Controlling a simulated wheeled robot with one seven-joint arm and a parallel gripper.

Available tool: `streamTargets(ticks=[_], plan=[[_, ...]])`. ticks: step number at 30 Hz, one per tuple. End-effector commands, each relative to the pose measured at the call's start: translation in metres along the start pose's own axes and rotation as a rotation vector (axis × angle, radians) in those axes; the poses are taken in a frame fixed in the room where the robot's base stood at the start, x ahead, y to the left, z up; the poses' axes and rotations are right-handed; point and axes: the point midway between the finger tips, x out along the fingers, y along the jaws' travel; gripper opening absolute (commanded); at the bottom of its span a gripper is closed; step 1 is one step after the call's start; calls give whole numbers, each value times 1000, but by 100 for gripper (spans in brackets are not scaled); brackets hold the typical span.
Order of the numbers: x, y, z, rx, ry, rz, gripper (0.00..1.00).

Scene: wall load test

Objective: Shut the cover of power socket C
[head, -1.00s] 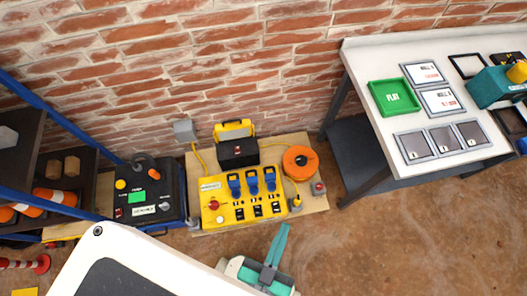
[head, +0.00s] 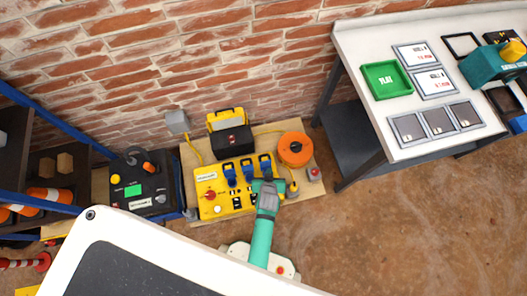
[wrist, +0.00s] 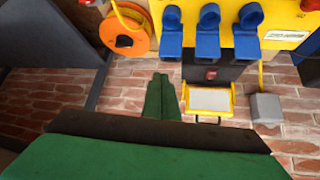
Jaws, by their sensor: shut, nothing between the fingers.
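A yellow power panel (head: 212,183) lies on a board by the brick wall. It carries three blue socket covers, left (head: 230,173), middle (head: 247,169) and right (head: 265,163), all standing open above their sockets. The socket letters are too small to read. My gripper (head: 268,184) is over the panel's right end, just in front of the right cover, and hides the socket below it. In the wrist view its green fingers (wrist: 161,95) are together and empty. That view also shows the covers (wrist: 172,35), apart from the fingers in the picture.
An orange cable reel (head: 295,149) stands right of the panel, with a red button box (head: 314,173) beside it. A white workbench (head: 357,48) stands at right.

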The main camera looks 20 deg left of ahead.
Motion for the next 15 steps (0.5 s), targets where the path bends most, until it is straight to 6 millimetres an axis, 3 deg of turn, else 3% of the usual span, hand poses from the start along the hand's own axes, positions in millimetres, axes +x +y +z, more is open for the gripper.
streamTargets(ticks=[1,6,10,15], plan=[[19,-3,-12,-19,-24,-16,0],[68,-14,-41,-82,-135,-75,0],[93,-22,-65,-127,-209,-113,0],[110,-28,-86,-166,-276,-147,0]])
